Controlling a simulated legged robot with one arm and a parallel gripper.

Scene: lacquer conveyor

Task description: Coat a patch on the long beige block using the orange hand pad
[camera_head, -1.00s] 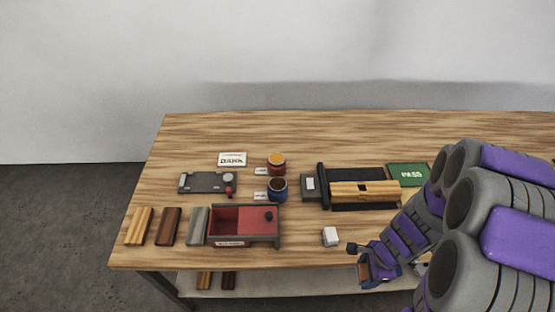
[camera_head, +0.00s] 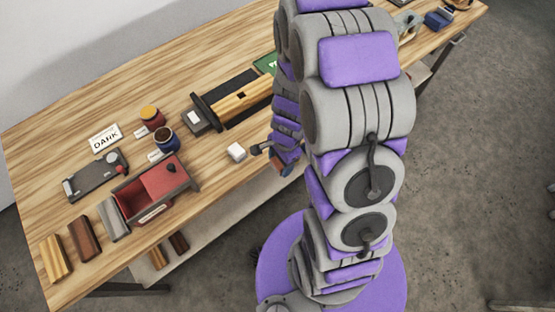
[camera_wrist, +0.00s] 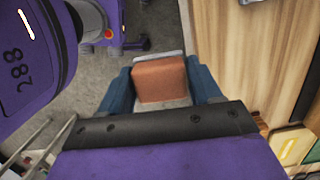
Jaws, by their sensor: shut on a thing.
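The long beige block (camera_head: 259,91) lies on a black mat in a fixture at the back of the table in the head view, with a small dark spot on top. My gripper (camera_head: 286,169) is at the table's front edge, below and right of the block, apart from it and partly hidden by my arm. In the wrist view, the blue jaws of my gripper (camera_wrist: 161,92) are shut on the orange hand pad (camera_wrist: 160,76), one on each side. The pad is clear of the table, with grey floor behind it.
Bare tabletop lies behind the pots.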

